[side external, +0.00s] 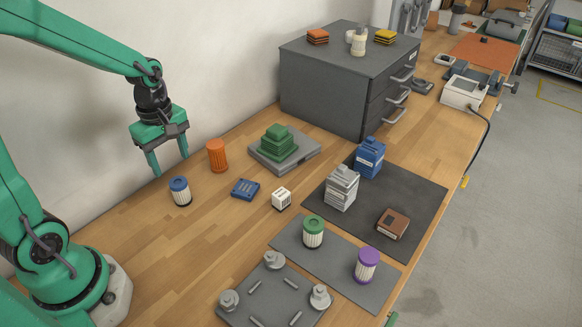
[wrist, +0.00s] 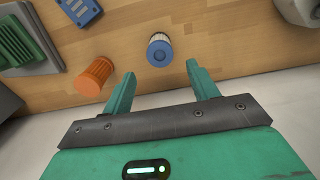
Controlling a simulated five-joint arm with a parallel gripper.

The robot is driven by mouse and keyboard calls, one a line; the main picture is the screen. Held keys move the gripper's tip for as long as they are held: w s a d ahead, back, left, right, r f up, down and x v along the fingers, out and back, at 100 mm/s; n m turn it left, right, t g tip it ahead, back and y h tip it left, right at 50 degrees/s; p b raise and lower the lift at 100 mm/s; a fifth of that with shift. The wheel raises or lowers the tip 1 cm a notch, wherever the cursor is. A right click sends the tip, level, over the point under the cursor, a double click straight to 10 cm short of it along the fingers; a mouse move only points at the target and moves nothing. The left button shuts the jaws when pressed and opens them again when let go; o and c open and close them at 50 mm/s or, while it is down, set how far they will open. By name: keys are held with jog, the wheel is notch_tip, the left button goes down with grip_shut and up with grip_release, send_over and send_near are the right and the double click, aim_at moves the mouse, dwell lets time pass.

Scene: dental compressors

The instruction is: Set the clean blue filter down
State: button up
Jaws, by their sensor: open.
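The blue-capped filter (side external: 180,191) stands upright on the wooden bench, with white pleated sides. In the wrist view the same filter (wrist: 159,50) shows its blue top, beyond and between my fingertips. My gripper (side external: 169,163) is open and empty, raised above the bench behind the filter; its green fingers (wrist: 160,80) are apart and not touching it. Whether the filter is clean cannot be told at this size.
An orange ribbed cylinder (side external: 217,156) stands close to my gripper's right. A blue block (side external: 245,189), a white cube (side external: 281,198) and a grey plate with a green finned part (side external: 278,144) lie further right. Green (side external: 313,232) and purple (side external: 366,265) filters stand on a grey mat (side external: 290,243).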

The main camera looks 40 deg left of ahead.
jog(key=shift+r, duration=1.15)
notch_tip(320, 180, up, 6)
jog(key=m+t, duration=0.3)
jog(key=m, duration=0.5)
send_over(178, 183)
jog(key=s+d, duration=0.2)
jog(key=d, duration=0.1)
jog(key=s+d+r+m+t, duration=0.2)
jog(key=s+r+m, duration=0.3)
jog(key=m, duration=0.5)
jog(key=shift+d+t, duration=0.3)
jog(key=shift+d, duration=0.4)
